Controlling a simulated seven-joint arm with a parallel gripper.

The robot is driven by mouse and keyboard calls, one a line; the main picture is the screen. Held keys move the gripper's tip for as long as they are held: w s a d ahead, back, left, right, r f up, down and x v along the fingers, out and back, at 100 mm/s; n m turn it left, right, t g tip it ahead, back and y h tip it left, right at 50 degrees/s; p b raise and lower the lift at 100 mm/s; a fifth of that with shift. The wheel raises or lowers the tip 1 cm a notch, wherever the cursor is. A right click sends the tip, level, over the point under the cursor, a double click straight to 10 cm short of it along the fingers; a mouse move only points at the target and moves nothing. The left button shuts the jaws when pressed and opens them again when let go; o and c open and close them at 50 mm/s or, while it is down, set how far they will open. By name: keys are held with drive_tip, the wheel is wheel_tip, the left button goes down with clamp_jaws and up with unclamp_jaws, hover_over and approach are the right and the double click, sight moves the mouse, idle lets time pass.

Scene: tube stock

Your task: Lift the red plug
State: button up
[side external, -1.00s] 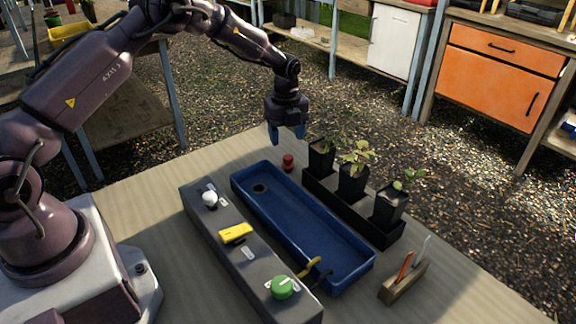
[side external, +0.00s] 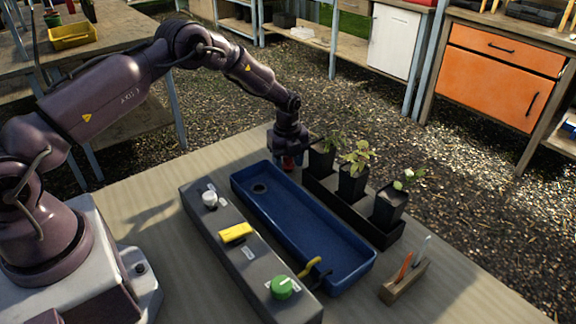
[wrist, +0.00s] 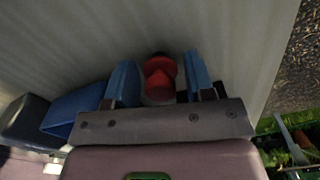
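The red plug (wrist: 160,76) stands on the table. In the wrist view it sits between the two blue fingers of my gripper (wrist: 160,84), with a visible gap on each side. In the side view my gripper (side external: 289,164) is low over the plug (side external: 288,163), which shows only as a small red patch between the fingers. My gripper is open around the plug. Its lower part is mostly hidden in the side view.
A blue trough (side external: 310,232) with a drain hole lies just in front of my gripper. A black tray (side external: 345,212) with potted plants stands close on the right. A grey control panel (side external: 215,228) runs along the trough's left side.

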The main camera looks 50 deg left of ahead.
drive_tip(key=c, duration=0.6)
drive_tip(key=shift+c, duration=0.2)
drive_tip(key=shift+r, duration=0.2)
